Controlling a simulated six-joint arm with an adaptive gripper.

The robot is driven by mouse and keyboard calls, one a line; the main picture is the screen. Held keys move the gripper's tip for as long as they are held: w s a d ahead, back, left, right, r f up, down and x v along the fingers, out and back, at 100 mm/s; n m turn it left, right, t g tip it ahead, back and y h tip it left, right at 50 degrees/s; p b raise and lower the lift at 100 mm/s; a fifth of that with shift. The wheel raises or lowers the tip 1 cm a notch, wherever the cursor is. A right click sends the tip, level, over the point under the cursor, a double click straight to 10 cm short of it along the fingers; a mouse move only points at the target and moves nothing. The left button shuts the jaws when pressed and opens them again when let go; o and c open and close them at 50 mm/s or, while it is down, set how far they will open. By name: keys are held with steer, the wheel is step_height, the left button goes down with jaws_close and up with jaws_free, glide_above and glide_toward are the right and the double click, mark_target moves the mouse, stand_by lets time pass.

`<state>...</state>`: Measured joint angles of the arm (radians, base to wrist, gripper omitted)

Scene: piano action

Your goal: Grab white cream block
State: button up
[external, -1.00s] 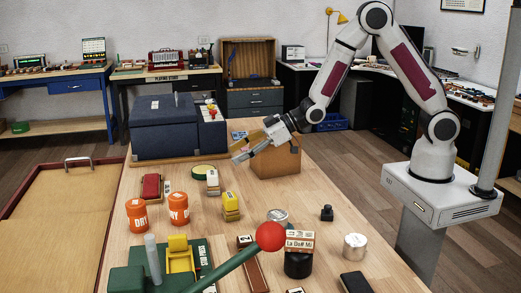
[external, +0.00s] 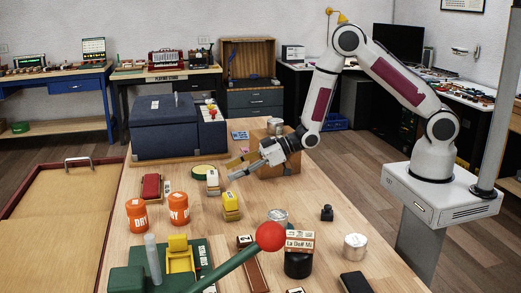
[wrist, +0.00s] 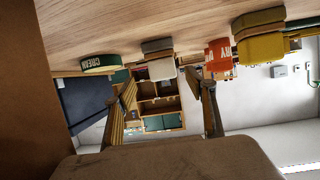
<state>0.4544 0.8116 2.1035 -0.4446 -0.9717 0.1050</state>
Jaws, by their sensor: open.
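The white cream block (external: 213,183) stands on the wooden table, left of my gripper, with a small dark label mark on it. My gripper (external: 231,168) is open and empty, low over the table with its fingers pointing left toward the block. A gap remains between the fingertips and the block. In the wrist view, which is upside down, the block (wrist: 161,69) shows with a grey-brown part against the tabletop. It appears between the two open fingers there (wrist: 160,80), farther off than the fingertips.
A green round tin (external: 204,172) stands just behind the block. A yellow block (external: 231,206) is in front. A brown box (external: 282,168) stands close behind my gripper. A red block (external: 151,187) and orange jars (external: 137,215) are to the left.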

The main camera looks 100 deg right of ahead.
mark_target(212, 177)
steer(key=shift+x, duration=1.2)
steer(key=shift+w, duration=0.1)
steer(key=shift+w, duration=0.15)
steer(key=shift+a+r+x, duration=0.1)
steer(key=shift+r+x, duration=0.05)
steer(key=shift+x, duration=0.65)
steer(key=shift+a+r+x, duration=0.1)
steer(key=shift+r+x, duration=0.05)
steer(key=shift+x, duration=1.65)
steer(key=shift+r, duration=0.1)
steer(key=c, duration=1.3)
